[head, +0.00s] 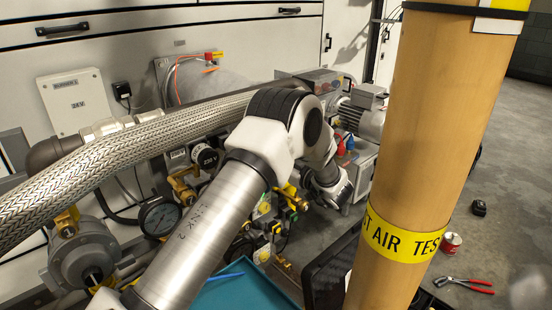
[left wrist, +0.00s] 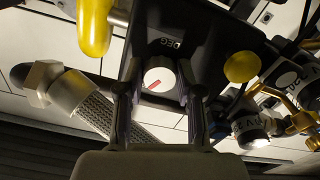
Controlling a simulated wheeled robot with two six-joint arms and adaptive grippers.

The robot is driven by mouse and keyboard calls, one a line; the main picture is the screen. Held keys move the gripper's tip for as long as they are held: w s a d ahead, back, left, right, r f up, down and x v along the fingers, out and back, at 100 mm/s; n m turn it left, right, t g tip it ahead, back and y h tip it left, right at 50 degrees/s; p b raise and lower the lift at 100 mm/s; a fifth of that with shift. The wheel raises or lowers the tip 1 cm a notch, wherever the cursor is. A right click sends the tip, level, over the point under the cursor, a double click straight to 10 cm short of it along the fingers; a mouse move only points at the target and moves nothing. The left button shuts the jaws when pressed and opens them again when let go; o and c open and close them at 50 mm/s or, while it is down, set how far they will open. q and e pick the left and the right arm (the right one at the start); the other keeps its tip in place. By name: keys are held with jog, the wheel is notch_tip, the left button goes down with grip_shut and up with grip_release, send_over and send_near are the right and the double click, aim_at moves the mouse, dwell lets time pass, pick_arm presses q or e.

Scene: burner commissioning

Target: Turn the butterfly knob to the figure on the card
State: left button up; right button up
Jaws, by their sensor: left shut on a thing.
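In the left wrist view a round white knob (left wrist: 159,76) with a red line sits on a dark housing (left wrist: 222,38) lettered "DEG". The red line points to the lower left in that view. My left gripper (left wrist: 160,92) has one finger on each side of the knob and is shut on it. In the head view my left arm reaches over to the burner, and its wrist (head: 335,192) hides the knob and the fingertips. I cannot make out a figure on any card. A white and yellow sheet (head: 497,20) is cut off at the top. My right gripper is not in view.
A thick tan column (head: 425,120) with yellow tape stands close on the right. A braided hose (head: 110,165) crosses the left. A pressure gauge (head: 160,216), valves and a motor (head: 362,115) crowd the arm.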

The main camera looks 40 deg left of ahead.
pick_arm(q)
jog(key=shift+w+n+b, duration=0.1)
jog(key=shift+n+b, duration=0.85)
jog(key=shift+n, duration=3.25)
jog(key=o, duration=1.2)
jog(key=shift+c, duration=0.2)
jog(key=shift+d, duration=0.15)
jog(key=d, duration=0.7)
jog(key=shift+s, duration=0.3)
jog(key=shift+d, duration=0.1)
